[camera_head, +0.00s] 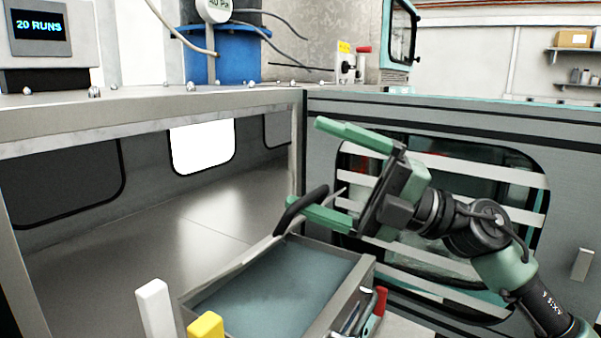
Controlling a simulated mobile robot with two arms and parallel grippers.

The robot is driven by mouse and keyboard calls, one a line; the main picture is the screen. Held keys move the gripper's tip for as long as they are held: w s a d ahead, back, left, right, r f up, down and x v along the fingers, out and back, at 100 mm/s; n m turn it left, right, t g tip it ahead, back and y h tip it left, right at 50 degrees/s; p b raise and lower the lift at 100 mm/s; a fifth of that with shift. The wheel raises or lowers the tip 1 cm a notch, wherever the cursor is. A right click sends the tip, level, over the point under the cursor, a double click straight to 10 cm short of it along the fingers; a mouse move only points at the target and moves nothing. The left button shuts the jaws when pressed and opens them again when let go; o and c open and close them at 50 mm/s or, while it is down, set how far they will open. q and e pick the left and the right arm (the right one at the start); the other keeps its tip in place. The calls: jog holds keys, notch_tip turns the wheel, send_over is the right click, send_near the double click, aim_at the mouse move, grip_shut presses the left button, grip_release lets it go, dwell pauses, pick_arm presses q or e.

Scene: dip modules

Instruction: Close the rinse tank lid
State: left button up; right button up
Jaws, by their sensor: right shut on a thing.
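The rinse tank (365,275) is an open metal basin at the lower middle, with blue-grey liquid inside. A black bar handle (301,207) stands over its far left corner. A thin pale edge (257,254) runs below it along the tank's left side, which may be the raised lid seen nearly edge-on. My right gripper (303,163), with green fingers, comes in from the right. The exact contact is partly hidden. My left gripper is not in view.
White (154,308) and yellow (206,327) upright pieces stand in front of the tank. A red-handled tool (379,302) lies at its right. A grey cabinet with a slatted window (480,172) stands behind my right arm. The metal-lined bay (185,225) at left is empty.

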jog(key=shift+s+d+r+b, duration=0.2)
jog(key=shift+s+d, duration=0.05)
jog(key=shift+d, duration=0.25)
jog(key=shift+s+d+r+b, duration=0.2)
jog(key=shift+s+d, duration=0.05)
jog(key=shift+d, duration=0.2)
jog(key=shift+b+v, duration=0.85)
jog(key=shift+v, duration=0.5)
jog(key=shift+s+d+f, duration=0.15)
jog(key=shift+s+d, duration=0.15)
jog(key=shift+d, duration=0.3)
jog(key=c, duration=0.8)
jog(key=shift+o, duration=0.2)
jog(key=shift+s+b+v, duration=0.25)
jog(key=shift+b+v, duration=0.8)
jog(key=shift+v, duration=0.55)
